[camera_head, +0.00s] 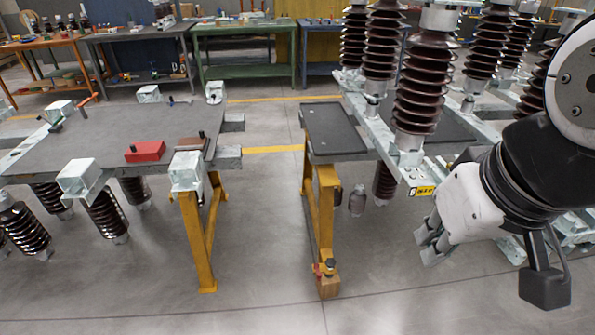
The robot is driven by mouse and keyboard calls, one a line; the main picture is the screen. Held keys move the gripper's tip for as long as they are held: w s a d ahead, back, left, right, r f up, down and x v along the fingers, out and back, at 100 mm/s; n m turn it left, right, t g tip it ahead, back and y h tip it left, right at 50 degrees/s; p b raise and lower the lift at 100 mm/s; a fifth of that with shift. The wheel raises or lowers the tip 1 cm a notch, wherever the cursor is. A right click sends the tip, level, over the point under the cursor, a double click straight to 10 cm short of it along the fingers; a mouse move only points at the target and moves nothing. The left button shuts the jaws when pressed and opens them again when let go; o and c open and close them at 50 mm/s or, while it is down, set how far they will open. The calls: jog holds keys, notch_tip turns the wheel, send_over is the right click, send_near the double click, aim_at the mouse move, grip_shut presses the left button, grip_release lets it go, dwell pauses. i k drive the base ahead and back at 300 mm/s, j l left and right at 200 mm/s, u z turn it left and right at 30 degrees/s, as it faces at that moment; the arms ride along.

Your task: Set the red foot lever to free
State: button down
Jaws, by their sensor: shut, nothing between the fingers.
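The red foot lever (318,269) is small and sits low at the foot of a yellow trestle leg (328,210), just above the floor. A dark knob and a yellowish block are beside it. Its exact setting is too small to tell. My gripper (426,248) is at the right, shut and empty, its fingers pointing down and left. In the picture it is to the right of the lever and somewhat higher, clearly apart from it.
A dark tray (332,128) tops the yellow trestle. Tall brown insulators (420,85) stand on a metal frame above and behind my gripper. A grey table (110,130) with a red box (145,151) is at left. Floor between the trestles is clear.

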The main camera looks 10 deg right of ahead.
aim_at(316, 266)
jog(key=i+j+z, duration=0.25)
jog(key=j, duration=0.3)
jog(key=i+j+z, duration=0.15)
jog(key=j, duration=0.15)
jog(key=i+j+z, duration=0.1)
jog(key=j, duration=0.2)
